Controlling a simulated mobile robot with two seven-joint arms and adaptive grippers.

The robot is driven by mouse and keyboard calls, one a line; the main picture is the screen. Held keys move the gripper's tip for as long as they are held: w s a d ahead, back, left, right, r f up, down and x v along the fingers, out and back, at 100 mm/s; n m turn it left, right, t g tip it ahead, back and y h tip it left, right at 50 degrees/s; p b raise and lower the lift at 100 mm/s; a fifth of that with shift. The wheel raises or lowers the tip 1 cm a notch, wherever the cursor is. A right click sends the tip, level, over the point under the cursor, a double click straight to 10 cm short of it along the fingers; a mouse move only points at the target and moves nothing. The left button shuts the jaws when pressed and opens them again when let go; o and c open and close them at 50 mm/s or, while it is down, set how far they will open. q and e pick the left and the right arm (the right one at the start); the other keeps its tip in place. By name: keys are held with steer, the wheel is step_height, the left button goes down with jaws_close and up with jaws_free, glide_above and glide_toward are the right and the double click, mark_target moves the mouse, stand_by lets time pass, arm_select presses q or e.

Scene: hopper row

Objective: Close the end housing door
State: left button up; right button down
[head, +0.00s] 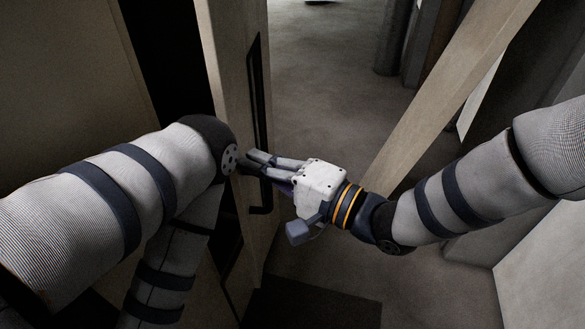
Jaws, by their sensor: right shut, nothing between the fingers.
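The end housing door (229,62) appears as a tall beige panel left of the middle, standing ajar beside a dark opening (172,50). A long black bar handle (257,95) runs down its face. My right gripper (250,162) is shut and empty. Its fingertips are at the handle's lower part, close to the door face; I cannot tell whether they touch it. My left arm crosses the lower left and bends in front of the door's lower part, hiding some of it. My left gripper is not in view.
A beige slanted post (450,95) stands to the right, behind my right arm. Dark upright shapes (405,40) stand at the back. A pale panel (545,265) is at the lower right. The grey floor (325,75) between door and post is clear.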

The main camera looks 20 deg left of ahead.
steer(key=shift+s+a, duration=0.25)
steer(key=shift+a, duration=0.5)
steer(key=shift+s+a, duration=0.3)
steer(key=shift+a, duration=0.45)
steer(key=shift+s+a, duration=0.25)
steer(key=shift+a, duration=0.5)
